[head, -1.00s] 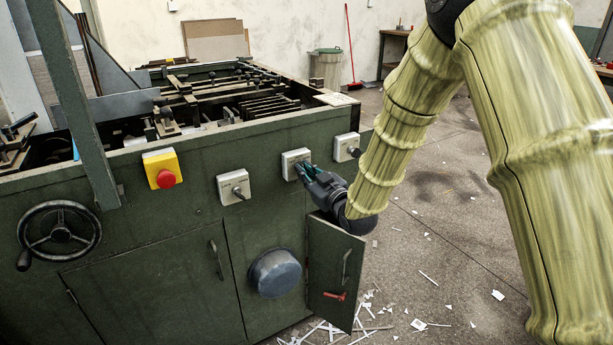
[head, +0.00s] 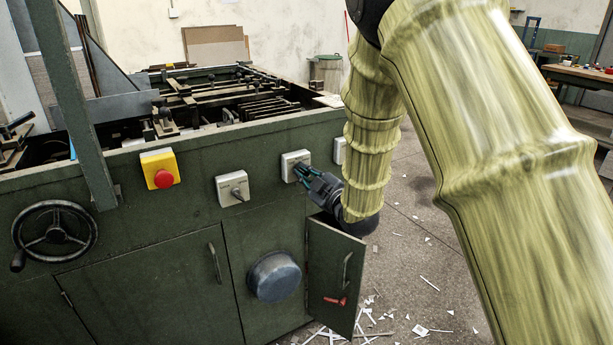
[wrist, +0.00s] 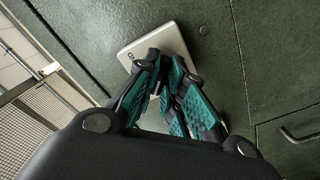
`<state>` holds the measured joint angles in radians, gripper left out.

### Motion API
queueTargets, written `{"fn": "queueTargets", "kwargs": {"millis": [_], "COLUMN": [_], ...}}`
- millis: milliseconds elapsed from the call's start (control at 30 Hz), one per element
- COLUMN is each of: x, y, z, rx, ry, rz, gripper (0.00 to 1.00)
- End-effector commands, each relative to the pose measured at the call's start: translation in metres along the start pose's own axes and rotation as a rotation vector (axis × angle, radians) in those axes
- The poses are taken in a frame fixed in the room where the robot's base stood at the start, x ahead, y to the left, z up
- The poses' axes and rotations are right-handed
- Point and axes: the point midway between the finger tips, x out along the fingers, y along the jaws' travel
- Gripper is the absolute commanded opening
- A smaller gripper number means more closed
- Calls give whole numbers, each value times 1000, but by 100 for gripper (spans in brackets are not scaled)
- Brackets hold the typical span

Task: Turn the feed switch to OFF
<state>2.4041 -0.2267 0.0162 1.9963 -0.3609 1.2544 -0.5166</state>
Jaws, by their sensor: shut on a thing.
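The feeder's front panel carries several pale switch boxes in a row. My gripper (head: 303,174) is at the middle switch box (head: 289,160), with its fingertips at the front of the box. In the wrist view my gripper (wrist: 163,70) is shut on the switch's knob, and the fingers hide the knob. The pale switch box (wrist: 178,37) shows behind the fingers, with small dark lettering on its left part. The lettering is too small to read, and the knob's angle is hidden. I cannot tell which box is the feed switch.
Left of my gripper are another switch box (head: 232,188) and a red emergency button (head: 163,179) on yellow. A third box (head: 339,150) is partly behind my arm. Below, a cabinet door (head: 334,275) stands open beside a round cover (head: 274,277). Paper scraps litter the floor.

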Motion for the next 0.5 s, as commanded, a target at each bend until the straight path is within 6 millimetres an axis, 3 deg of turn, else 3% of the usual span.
{"fn": "queueTargets", "kwargs": {"millis": [333,367,400,500], "x": [-1,-1,-1,0], "y": [-1,-1,-1,-1], "z": [1,1,1,1], "rx": [-2,-2,-2,-1], "ry": [-2,-2,-2,-2], "rz": [-1,-1,-1,-1], "gripper": [0,16,23,32]}}
